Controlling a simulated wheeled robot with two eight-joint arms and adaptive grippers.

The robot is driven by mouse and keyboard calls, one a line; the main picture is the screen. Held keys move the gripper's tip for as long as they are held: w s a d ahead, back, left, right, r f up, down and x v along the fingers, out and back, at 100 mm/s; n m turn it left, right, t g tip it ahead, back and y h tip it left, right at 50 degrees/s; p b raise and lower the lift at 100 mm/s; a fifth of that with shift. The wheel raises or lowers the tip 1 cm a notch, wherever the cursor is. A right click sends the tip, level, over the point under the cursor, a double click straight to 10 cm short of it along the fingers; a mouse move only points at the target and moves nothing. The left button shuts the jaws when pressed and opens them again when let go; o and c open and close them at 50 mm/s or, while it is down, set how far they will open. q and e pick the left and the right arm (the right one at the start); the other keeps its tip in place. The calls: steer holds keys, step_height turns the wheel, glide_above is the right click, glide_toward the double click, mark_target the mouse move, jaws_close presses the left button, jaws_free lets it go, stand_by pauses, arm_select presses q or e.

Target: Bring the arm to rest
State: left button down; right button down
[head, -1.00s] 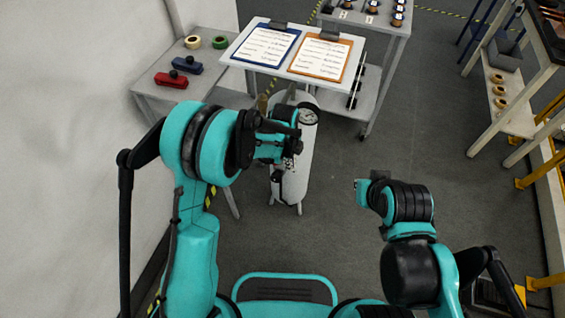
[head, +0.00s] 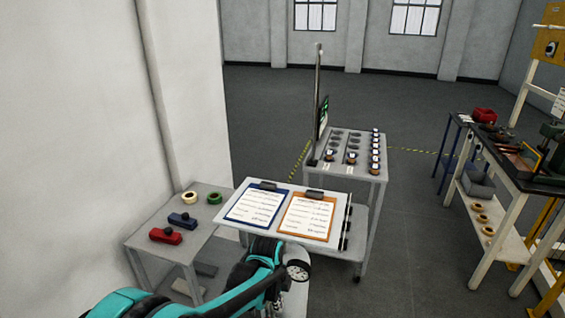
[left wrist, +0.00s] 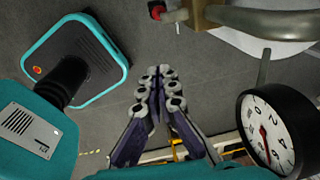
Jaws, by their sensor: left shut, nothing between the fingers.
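My left gripper (left wrist: 160,75) shows in the left wrist view with its two fingers together and nothing between them. It hangs over the grey floor. In the head view my teal left arm (head: 255,270) comes in from the bottom left, below the clipboards; its fingertips are hard to make out there. A round dial gauge (head: 298,269) is close beside the arm. It also shows large at the right in the left wrist view (left wrist: 268,135), apart from the fingers. My right gripper is in neither view.
A side table (head: 140,240) at left holds tape rolls and red and blue items. A white board (head: 330,240) carries a blue clipboard (head: 256,206) and an orange clipboard (head: 307,218). A cart (head: 340,172) stands behind. A workbench (head: 505,170) is right. Floor between is clear.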

arm_select(q)
steer(key=s+a+r+n+t, duration=0.3)
steer(key=s+a+r+n, duration=0.6)
steer(key=a+r+n, duration=0.15)
steer(key=s+a+r+n+t+y, duration=0.1)
steer(key=s+a+n+t, duration=0.2)
steer(key=s+a+n, duration=0.3)
steer(key=s+n, duration=0.2)
steer(key=n, duration=0.3)
steer(key=shift+s+r, duration=0.35)
